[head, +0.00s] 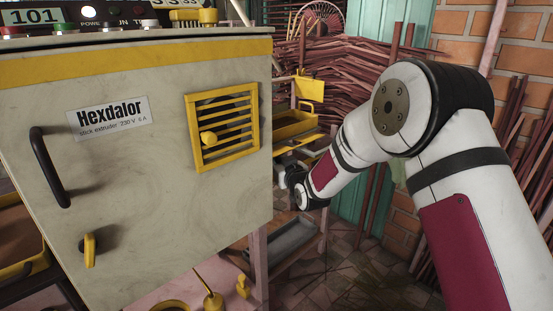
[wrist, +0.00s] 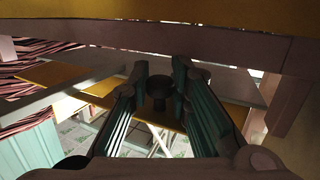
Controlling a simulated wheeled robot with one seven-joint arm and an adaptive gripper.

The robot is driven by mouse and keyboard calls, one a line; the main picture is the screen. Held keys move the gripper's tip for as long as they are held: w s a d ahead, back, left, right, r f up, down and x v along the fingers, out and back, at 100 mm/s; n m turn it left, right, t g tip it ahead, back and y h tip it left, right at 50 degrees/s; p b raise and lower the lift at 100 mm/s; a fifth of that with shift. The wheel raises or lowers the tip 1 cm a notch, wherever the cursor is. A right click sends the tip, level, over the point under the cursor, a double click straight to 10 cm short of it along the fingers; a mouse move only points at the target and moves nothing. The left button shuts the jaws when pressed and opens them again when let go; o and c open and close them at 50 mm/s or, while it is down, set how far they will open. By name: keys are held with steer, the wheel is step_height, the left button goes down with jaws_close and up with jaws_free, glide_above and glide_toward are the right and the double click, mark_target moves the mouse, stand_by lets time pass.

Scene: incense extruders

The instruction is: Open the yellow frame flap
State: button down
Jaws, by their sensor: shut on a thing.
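A yellow slatted frame (head: 222,126) with a round yellow knob is set in the front of the pale Hexdalor cabinet (head: 140,190); it looks shut. Another yellow plate (head: 310,88) stands upright beyond the cabinet's right edge. I cannot tell which of these is the flap. In the head view my arm reaches behind that edge, and my gripper is hidden. In the wrist view my gripper (wrist: 160,76) has its two fingers on either side of a dark round knob-like piece (wrist: 158,88), shut on it. A yellow strip (wrist: 210,114) lies behind it.
The cabinet has a black handle (head: 50,168) and a yellow latch (head: 89,250). A yellow tray (head: 297,125) and a grey tray (head: 285,245) are to its right. Bundled sticks (head: 365,70) fill the back. In the wrist view a brown beam (wrist: 150,38) crosses close above the fingers.

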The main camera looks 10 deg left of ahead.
steer(key=shift+r+g, duration=0.1)
steer(key=shift+g, duration=0.2)
steer(key=c, duration=1.5)
jaws_free()
steer(key=v, duration=1.2)
steer(key=shift+s, duration=0.1)
